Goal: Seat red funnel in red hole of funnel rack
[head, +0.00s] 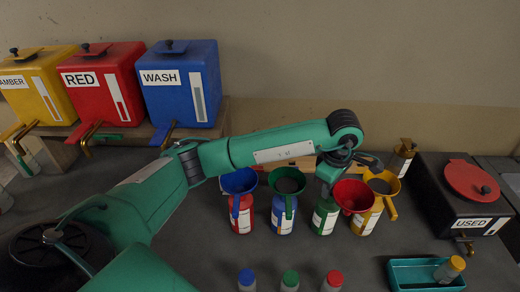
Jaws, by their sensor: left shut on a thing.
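The red funnel (353,196) is tilted at the tip of my left gripper (330,178), which is shut on it; the exact grip is hard to see. The funnel is between a green bottle (324,218) and a yellow bottle (366,222); I cannot tell whether it touches either. A light wooden piece (300,163), perhaps the funnel rack, shows only in part behind my left arm. Its red hole is not visible. My right gripper is not in view.
A blue funnel (238,182), green funnel (287,181) and yellow funnel (383,184) sit at bottle tops. Small capped bottles (290,281) stand in front. A teal tray (410,274) and black USED tank (462,205) are right. Amber, red and blue WASH tanks (181,85) stand back left.

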